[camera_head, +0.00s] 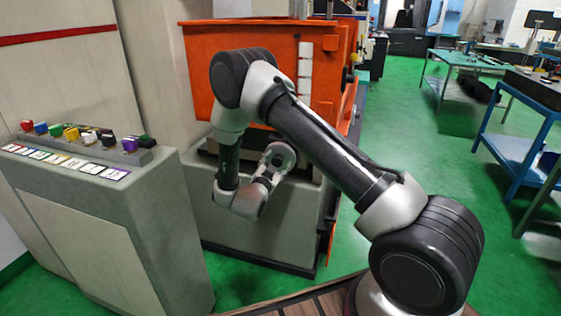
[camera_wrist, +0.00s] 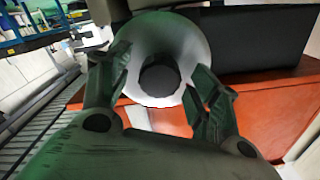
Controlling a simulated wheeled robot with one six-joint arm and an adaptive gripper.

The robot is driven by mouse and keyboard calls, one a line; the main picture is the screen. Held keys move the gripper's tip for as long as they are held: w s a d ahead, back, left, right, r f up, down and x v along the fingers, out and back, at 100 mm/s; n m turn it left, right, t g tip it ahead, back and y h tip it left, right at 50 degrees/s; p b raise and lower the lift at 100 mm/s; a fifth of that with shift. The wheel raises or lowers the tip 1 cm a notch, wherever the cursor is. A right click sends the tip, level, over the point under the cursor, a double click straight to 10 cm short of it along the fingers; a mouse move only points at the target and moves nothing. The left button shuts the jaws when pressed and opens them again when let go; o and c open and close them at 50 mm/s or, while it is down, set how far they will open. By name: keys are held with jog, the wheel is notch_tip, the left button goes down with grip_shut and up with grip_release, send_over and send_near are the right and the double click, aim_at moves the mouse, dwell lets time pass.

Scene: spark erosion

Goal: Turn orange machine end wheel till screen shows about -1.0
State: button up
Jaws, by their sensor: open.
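In the wrist view, a pale round wheel (camera_wrist: 142,35) with a dark hub (camera_wrist: 159,76) faces my gripper. My gripper (camera_wrist: 157,74) is open, with one finger at each side of the wheel's face. I cannot tell whether the fingers touch the rim. In the head view, the orange machine (camera_head: 325,85) stands behind my arm. A grey ring shape shows at the arm's far end, but I cannot tell if it is the wheel or part of my wrist. My fingers are not clear there. No screen with a readable number shows in either view.
A grey console (camera_head: 110,215) with several coloured buttons (camera_head: 73,133) stands at the left, close to the machine. Blue-framed tables (camera_head: 515,150) stand at the right. The green floor (camera_head: 410,130) between them and the machine is clear. An orange surface (camera_wrist: 245,115) lies beside the wheel.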

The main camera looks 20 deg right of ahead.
jog(key=v, duration=0.7)
jog(key=shift+s+a, duration=0.25)
jog(key=shift+s, duration=0.05)
dwell(0.3)
